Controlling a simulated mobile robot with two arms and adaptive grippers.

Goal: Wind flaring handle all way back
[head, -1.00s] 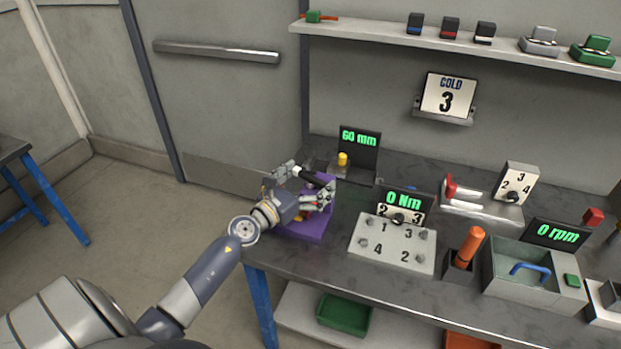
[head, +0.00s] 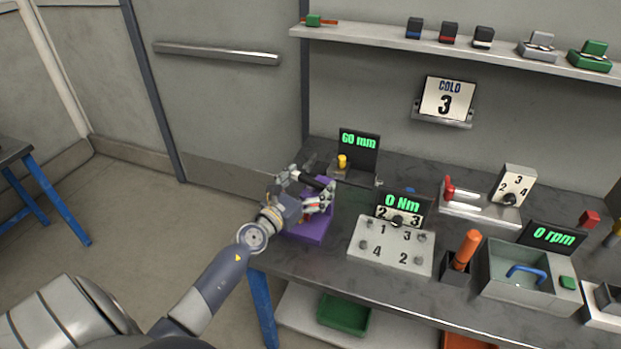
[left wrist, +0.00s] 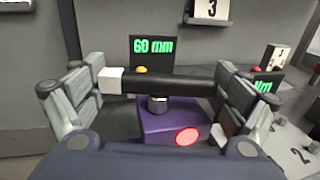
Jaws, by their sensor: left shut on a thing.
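The flaring handle is a black bar with a white end, held crosswise on a short metal post. It shows in the left wrist view (left wrist: 165,83) and in the head view (head: 313,180). Its purple base (head: 318,229) stands at the bench's left end; in the left wrist view the base (left wrist: 160,124) bears a red round spot. My left gripper (head: 307,190) is shut on the handle, with a finger at each end of the bar in the left wrist view (left wrist: 160,95). The fingers partly hide the base. My right gripper is not in view.
A 60 mm display (head: 359,149) with a yellow knob (head: 342,160) stands just behind the base. A numbered grey block (head: 391,252) and a 0 Nm display (head: 403,201) stand to the right. Open floor (head: 130,235) lies left of the bench.

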